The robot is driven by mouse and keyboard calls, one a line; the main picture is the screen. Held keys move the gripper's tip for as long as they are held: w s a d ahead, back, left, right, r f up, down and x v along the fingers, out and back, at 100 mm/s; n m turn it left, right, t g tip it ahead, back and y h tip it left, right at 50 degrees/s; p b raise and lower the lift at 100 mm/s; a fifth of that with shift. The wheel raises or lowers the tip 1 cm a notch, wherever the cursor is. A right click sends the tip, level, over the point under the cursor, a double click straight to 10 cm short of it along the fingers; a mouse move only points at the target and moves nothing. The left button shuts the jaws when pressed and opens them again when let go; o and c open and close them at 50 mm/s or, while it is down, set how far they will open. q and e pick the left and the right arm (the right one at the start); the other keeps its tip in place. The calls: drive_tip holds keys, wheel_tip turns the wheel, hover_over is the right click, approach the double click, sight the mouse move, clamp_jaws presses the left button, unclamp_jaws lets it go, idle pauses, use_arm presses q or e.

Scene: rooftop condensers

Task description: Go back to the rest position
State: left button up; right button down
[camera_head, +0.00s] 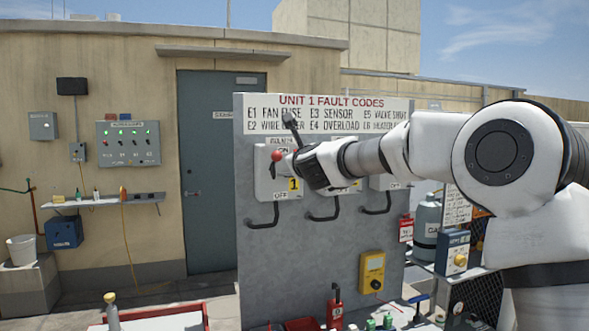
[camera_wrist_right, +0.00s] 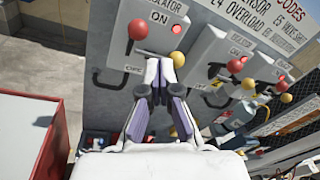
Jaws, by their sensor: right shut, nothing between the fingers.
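My right arm reaches in from the right in the head view, its gripper (camera_head: 308,166) in front of the leftmost isolator box (camera_head: 264,182) on the grey panel. In the right wrist view the gripper (camera_wrist_right: 165,68) has its fingers together and empty, pointing at that box. The box's red knob (camera_wrist_right: 138,30) is left of the ON label, ahead of the fingertips and apart from them in the picture. A yellow knob (camera_wrist_right: 177,57) shows just beyond the fingertips. Whether the fingers touch anything is unclear. My left gripper is not in view.
The grey fault-code panel (camera_head: 325,240) stands close ahead, with more isolator boxes (camera_wrist_right: 226,65) to the right. A yellow meter (camera_head: 372,272) hangs low on it. A red-rimmed tray (camera_head: 160,318) is at lower left. A grey gas cylinder (camera_head: 427,228) stands right.

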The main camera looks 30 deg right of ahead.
drive_tip(key=shift+d+f, duration=0.1)
drive_tip(key=shift+d, duration=0.1)
drive_tip(key=shift+a, duration=0.1)
